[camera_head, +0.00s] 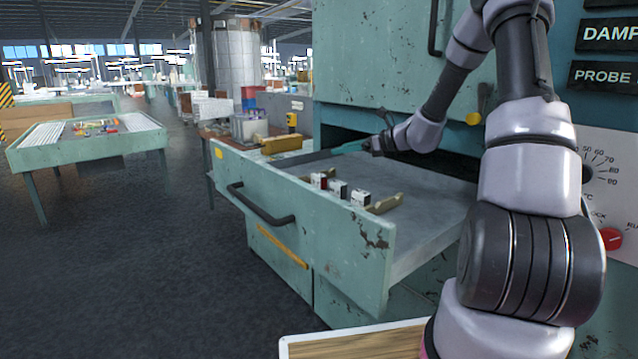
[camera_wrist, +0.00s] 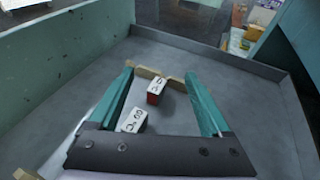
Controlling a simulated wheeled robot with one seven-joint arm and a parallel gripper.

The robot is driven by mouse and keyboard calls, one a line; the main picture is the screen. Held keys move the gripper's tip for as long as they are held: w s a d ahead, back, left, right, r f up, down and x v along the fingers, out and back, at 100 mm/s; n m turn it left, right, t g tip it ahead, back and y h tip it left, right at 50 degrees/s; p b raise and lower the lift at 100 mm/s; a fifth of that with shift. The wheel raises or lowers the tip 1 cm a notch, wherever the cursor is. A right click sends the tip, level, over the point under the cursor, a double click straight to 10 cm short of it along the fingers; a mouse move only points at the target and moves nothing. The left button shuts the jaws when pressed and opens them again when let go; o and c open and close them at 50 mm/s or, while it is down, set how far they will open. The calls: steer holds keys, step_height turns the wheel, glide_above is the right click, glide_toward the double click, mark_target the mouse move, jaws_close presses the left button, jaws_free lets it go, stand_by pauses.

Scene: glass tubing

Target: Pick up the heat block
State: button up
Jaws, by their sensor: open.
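Small blocks with white marked faces stand in a row in the open drawer. In the head view they are a left block with a red side (camera_head: 319,181), a middle block (camera_head: 338,189) and a right block (camera_head: 360,197). The wrist view shows the red-sided block (camera_wrist: 156,89) and another block (camera_wrist: 132,120) between or below my fingers. I cannot tell which is the heat block. My gripper (camera_wrist: 160,76) has teal fingers spread apart with nothing held. In the head view my gripper (camera_head: 340,149) is over the drawer, behind the row. My gripper's crossbar hides part of the drawer floor.
The green drawer (camera_head: 300,222) has raised walls around the blocks. A tan wooden piece (camera_head: 385,204) lies at the row's right end; another tan piece (camera_wrist: 148,73) lies beyond the blocks in the wrist view. The drawer's right floor (camera_head: 430,205) is clear. The cabinet (camera_head: 375,70) rises behind.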

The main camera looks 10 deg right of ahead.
glide_toward(321, 175)
steer(key=shift+x, duration=1.05)
steer(key=x, duration=0.6)
steer(key=shift+w+a, duration=0.1)
steer(key=shift+w, duration=0.2)
jaws_close()
